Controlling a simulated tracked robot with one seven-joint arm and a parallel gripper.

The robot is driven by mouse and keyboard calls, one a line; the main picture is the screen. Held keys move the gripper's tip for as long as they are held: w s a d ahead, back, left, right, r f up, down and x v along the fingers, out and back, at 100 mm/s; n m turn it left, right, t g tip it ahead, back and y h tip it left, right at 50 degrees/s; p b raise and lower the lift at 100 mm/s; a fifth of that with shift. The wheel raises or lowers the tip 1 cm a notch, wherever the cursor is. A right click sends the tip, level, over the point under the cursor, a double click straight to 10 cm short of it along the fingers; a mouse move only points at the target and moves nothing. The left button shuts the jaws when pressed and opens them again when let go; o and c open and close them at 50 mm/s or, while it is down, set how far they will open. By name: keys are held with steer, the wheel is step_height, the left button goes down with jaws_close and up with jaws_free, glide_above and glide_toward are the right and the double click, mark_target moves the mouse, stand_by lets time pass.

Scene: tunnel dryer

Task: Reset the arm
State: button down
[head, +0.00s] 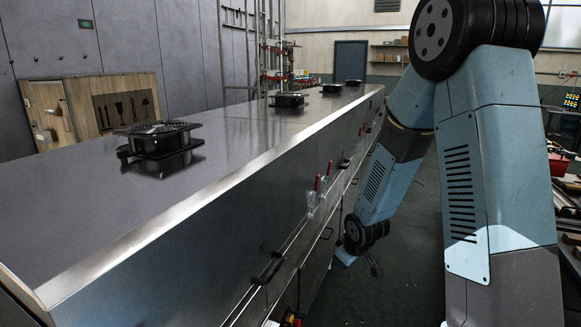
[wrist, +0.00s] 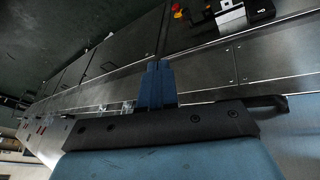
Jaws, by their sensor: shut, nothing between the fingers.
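My arm (head: 480,150) stands in the right half of the head view and bends down beside the long metal dryer (head: 200,190). Its far end hangs low, near the dryer's side panels. My gripper (wrist: 157,66) shows in the wrist view with its blue fingers together and nothing between them. The dryer's metal side lies behind the fingers in that view. I cannot tell how wide the gap between fingers and panel is.
Black fans (head: 160,139) sit on the dryer top. Red-handled latches (head: 327,168) and black handles (head: 268,267) stick out of its side. A red emergency button (wrist: 177,10) shows in the wrist view. A wooden crate (head: 125,105) stands behind; dark floor (head: 405,270) is clear beside the dryer.

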steer(key=s+d+r+m+h, duration=0.1)
steer(key=s+d+r+m, duration=0.2)
steer(key=r, duration=0.9)
steer(key=s+d+r+m, duration=0.2)
steer(key=s+r, duration=0.7)
steer(key=s, duration=0.2)
steer(key=s+d+r+m, duration=0.2)
steer(key=s+r+m, duration=0.1)
steer(key=s+r, duration=0.6)
steer(key=s, duration=0.3)
steer(key=shift+d+r+m+t, duration=0.15)
steer(key=shift+d+m+t, duration=0.1)
steer(key=shift+m+t, duration=0.05)
